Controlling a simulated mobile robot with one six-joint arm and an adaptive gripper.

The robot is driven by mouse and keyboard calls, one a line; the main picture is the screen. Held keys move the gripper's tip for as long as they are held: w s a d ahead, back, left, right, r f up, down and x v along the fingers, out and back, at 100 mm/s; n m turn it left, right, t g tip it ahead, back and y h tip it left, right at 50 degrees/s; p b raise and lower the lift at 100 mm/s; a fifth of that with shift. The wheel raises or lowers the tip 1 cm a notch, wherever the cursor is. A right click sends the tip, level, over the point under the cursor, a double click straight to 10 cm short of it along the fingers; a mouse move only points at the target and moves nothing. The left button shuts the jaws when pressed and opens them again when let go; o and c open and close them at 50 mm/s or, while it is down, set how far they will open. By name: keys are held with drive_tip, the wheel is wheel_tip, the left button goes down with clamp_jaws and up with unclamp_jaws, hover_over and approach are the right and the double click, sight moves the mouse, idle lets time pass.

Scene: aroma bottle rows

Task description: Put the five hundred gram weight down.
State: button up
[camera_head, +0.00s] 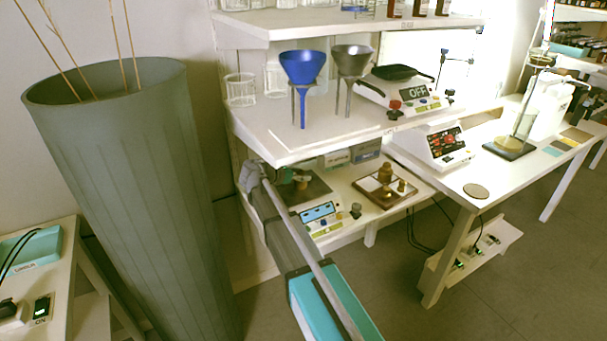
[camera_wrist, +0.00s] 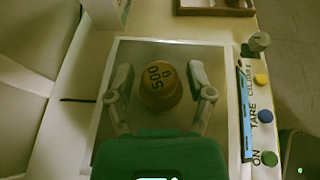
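The five hundred gram weight (camera_wrist: 160,89), a round brass piece marked 500 g, is between my gripper's fingers in the wrist view. It is over the square plate (camera_wrist: 160,50) of a balance; its base is hidden, so contact with the plate cannot be seen clearly. My gripper (camera_wrist: 160,84) has its two grey fingers apart, one on each side of the weight, with narrow gaps showing. In the head view the balance plate (camera_head: 317,190) is under the shelf, partly hidden by my arm, with the blue balance display (camera_head: 318,212) in front.
A wooden tray (camera_head: 378,203) with other brass weights stands right of the balance; its edge (camera_wrist: 215,11) shows at the top of the wrist view. A white shelf (camera_head: 300,150) with a blue funnel (camera_head: 303,66) hangs above. A tall green bin (camera_head: 130,180) stands left.

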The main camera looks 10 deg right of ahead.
drive_tip(key=shift+r, duration=0.1)
idle(0.3)
drive_tip(key=shift+r, duration=0.1)
drive_tip(key=shift+p+v, duration=1.6)
drive_tip(key=shift+v, duration=2.15)
